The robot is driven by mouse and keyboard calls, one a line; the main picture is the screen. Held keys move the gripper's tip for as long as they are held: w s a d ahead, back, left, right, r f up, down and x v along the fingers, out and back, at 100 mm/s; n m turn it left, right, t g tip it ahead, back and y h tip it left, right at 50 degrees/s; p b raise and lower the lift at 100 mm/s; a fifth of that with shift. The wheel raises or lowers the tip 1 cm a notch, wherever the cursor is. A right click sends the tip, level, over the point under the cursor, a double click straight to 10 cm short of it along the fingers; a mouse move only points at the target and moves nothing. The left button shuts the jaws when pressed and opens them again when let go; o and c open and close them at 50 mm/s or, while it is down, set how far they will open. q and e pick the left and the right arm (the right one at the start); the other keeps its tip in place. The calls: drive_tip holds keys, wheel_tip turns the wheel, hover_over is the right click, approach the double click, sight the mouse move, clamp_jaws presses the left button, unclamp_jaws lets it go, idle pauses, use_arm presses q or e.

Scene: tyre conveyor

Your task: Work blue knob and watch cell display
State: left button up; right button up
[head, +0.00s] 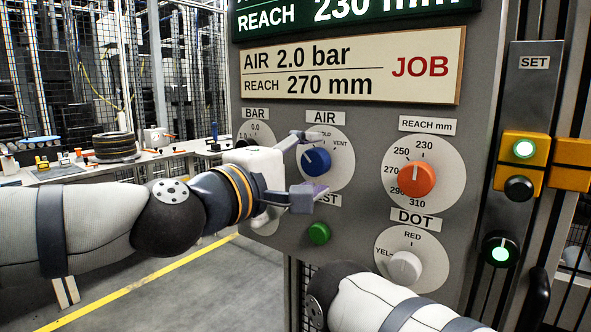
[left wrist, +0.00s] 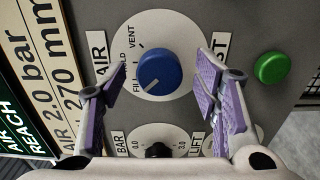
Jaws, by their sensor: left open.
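The blue knob (head: 317,161) sits on the AIR dial (head: 340,172) of a grey panel. It also shows in the left wrist view (left wrist: 159,70), its white mark towards FILL. My left gripper (head: 308,167) is open, with one finger above and one below the knob in the head view. In the left wrist view the fingers (left wrist: 163,75) stand either side of it, with gaps. The green cell display (head: 350,15) is cut off at the top; its lower line reads REACH 230 mm. The BAR gauge (head: 256,130) is partly hidden by my gripper. My right gripper is out of view.
The job card (head: 352,70) reads AIR 2.0 bar, REACH 270 mm. An orange REACH knob (head: 416,179), a white DOT knob (head: 404,267) and a green button (head: 318,233) surround the AIR dial. My right forearm is low in front. A tyre (head: 115,146) lies behind at left.

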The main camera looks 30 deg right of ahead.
use_arm(q)
drive_tip(key=v, duration=1.1)
drive_tip(key=shift+a, duration=0.1)
